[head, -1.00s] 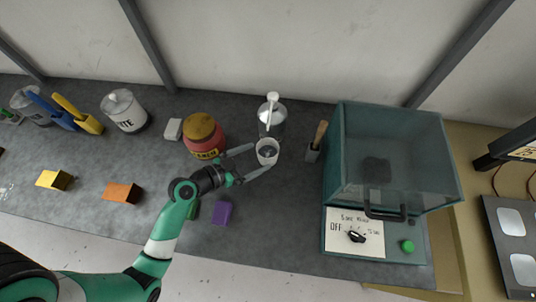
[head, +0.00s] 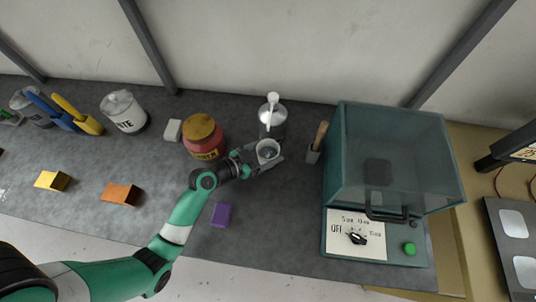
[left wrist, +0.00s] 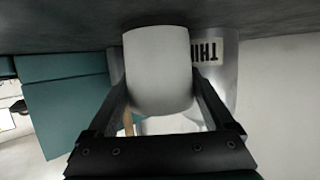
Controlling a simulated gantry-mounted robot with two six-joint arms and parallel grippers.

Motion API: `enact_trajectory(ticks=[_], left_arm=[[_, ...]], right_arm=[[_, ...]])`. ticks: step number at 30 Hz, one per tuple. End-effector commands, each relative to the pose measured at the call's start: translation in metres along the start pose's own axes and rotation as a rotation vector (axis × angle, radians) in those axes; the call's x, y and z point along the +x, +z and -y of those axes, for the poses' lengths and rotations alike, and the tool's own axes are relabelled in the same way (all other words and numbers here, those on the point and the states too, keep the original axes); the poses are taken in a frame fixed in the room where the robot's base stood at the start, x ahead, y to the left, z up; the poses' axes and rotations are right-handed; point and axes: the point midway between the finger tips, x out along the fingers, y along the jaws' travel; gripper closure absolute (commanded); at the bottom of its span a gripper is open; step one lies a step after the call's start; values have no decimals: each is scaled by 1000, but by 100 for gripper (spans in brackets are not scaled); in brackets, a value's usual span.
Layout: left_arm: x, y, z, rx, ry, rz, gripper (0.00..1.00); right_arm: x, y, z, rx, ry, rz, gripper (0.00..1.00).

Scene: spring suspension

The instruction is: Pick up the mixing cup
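The mixing cup (head: 268,149) is a small light grey cup standing on the dark worktop, just in front of a silver canister. In the left wrist view the cup (left wrist: 158,65) fills the space between the two fingers. My left gripper (head: 262,158) has one finger on each side of the cup, close against its walls. It looks shut on the cup; the fingertips are partly hidden behind it. The cup shows no clear lift off the worktop. My right gripper is not in view.
The silver canister (head: 273,115) is close behind the cup. A red jar with a yellow lid (head: 204,139) stands left, a holder with a wooden handle (head: 316,147) right. A teal glass-lidded machine (head: 390,160) is further right. A purple block (head: 221,214) lies in front.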

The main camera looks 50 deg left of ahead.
Motion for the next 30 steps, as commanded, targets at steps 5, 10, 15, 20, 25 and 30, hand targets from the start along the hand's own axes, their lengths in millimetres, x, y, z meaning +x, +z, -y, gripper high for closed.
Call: enact_trajectory(ticks=[5, 10, 15, 20, 25, 30], left_arm=[[0, 0, 0, 0, 0, 0, 72], [0, -1, 0, 0, 0, -2, 95], [0, -1, 0, 0, 0, -2, 95], [-2, -5, 0, 1, 0, -2, 95], [-6, -16, 0, 0, 0, -3, 95], [-12, -34, 0, 2, -1, -5, 95]], right_arm=[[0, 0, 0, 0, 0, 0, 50], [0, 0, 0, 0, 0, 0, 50], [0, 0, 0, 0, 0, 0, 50], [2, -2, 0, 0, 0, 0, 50], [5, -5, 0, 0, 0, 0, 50], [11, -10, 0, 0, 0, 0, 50]])
